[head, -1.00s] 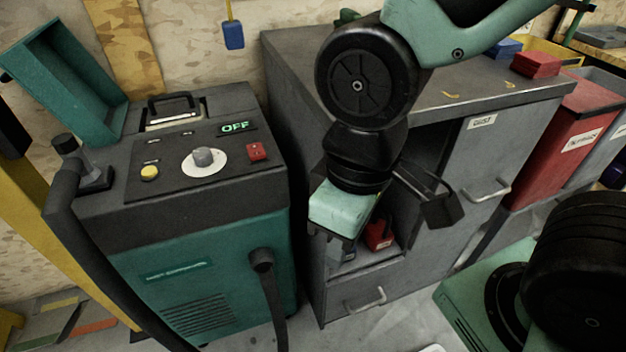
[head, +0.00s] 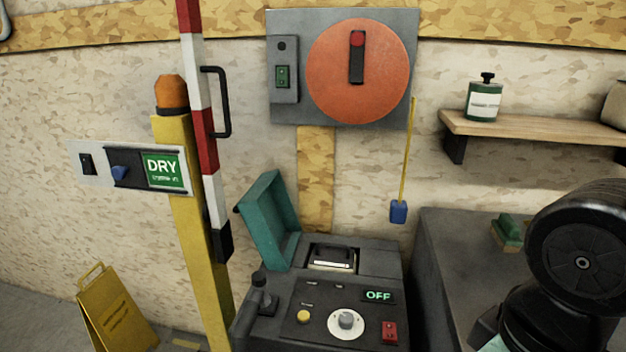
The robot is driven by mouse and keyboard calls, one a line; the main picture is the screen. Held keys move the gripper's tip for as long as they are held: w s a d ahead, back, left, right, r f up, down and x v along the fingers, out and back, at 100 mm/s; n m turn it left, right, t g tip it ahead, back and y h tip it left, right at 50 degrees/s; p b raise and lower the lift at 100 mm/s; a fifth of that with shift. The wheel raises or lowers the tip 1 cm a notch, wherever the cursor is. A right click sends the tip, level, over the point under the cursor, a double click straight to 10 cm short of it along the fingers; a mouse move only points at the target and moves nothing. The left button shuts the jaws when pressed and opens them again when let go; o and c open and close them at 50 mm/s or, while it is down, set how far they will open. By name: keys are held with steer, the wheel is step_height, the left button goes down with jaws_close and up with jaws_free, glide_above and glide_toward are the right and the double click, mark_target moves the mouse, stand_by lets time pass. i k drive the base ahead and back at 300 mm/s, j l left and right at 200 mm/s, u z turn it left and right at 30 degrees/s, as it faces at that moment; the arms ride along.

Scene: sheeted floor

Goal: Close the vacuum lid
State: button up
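The vacuum (head: 385,262) stands at the bottom middle, with its lower body cut off by the frame. Its teal lid (head: 267,222) stands open, tilted up at the left rear of the top. Beside the lid is an opening holding a part with a black handle (head: 331,257). The control panel has a yellow button (head: 303,317), a round dial (head: 346,321), a red switch (head: 390,332) and a display reading OFF (head: 378,296). My arm is at the lower right, right of the vacuum and apart from the lid. My gripper's fingers are below the frame.
A yellow post (head: 195,245) and a red-and-white bar (head: 205,135) stand left of the lid. A blue tag (head: 398,211) hangs behind the vacuum. A grey cabinet (head: 445,255) adjoins it on the right. A wall shelf (head: 540,128) and orange disc switch (head: 336,80) are above.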

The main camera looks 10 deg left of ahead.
mark_target(267, 211)
steer(key=i+j, duration=0.1)
steer(key=j, duration=0.5)
steer(key=i+j, duration=0.1)
steer(key=j, duration=0.55)
steer(key=i+j, duration=0.1)
steer(key=j, duration=1.15)
steer(key=i+z, duration=0.05)
steer(key=i, duration=0.05)
